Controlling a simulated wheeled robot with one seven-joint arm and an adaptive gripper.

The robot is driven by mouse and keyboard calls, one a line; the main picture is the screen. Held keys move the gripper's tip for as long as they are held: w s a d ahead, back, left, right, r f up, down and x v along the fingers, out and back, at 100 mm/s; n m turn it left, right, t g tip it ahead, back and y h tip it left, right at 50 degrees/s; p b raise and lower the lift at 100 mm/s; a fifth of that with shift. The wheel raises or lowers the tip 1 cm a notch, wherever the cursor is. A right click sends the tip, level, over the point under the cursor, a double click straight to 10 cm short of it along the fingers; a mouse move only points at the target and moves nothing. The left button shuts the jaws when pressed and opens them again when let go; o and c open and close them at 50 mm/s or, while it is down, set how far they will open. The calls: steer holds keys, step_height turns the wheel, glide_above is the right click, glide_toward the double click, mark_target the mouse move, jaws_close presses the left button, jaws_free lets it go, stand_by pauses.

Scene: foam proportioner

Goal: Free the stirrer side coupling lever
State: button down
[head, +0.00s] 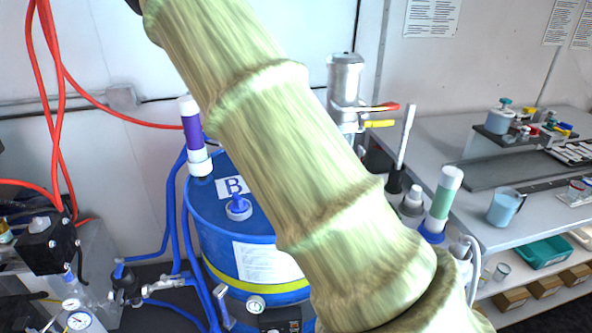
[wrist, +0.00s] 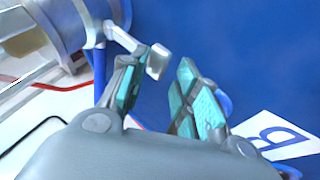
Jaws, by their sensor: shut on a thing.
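In the wrist view, my gripper (wrist: 158,88) has its two teal-padded fingers on either side of a short grey lever (wrist: 158,62) with a blocky end. The gripper is shut on this lever, though the exact contact between pads and lever is hard to see. The lever's thin arm runs up left to a round metal coupling (wrist: 58,18). The blue drum (wrist: 235,45) lies behind the fingers. In the head view my pale-sleeved arm crosses the blue drum (head: 222,225) and hides the gripper and the lever.
A silver stirrer motor (head: 345,80) stands behind the drum, with a red handle (head: 385,107) and a yellow handle (head: 380,124) beside it. A purple-banded cylinder (head: 191,125) stands at the drum's left. Blue hoses (head: 170,210) run down the left. A cluttered bench (head: 450,135) is at right.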

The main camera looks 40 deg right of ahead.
steer(key=shift+s+a+f, duration=0.2)
steer(key=shift+a+f, duration=0.05)
steer(key=shift+f, duration=0.35)
steer(key=shift+s+a+f, duration=0.2)
steer(key=shift+a+f, duration=0.05)
steer(key=shift+f, duration=0.35)
steer(key=c, duration=1.5)
jaws_free()
steer(key=o, duration=0.4)
steer(key=shift+w+a+f, duration=0.1)
steer(key=shift+w, duration=0.15)
steer(key=shift+o, duration=0.7)
steer(key=shift+d+f, duration=0.1)
steer(key=shift+d, duration=0.35)
steer(key=shift+w+a+r, duration=0.15)
steer(key=shift+a+r, duration=0.1)
steer(key=shift+r, duration=0.15)
steer(key=shift+c, duration=0.4)
steer(key=shift+a+r, duration=0.2)
steer(key=shift+r, duration=0.25)
steer(key=shift+c, duration=0.8)
steer(key=v, duration=0.9)
steer(key=shift+s+r, duration=0.2)
steer(key=shift+r, duration=0.2)
steer(key=c, duration=0.3)
steer(key=shift+s+a+r, duration=0.15)
steer(key=shift+a+r, duration=0.2)
steer(key=shift+r, duration=0.1)
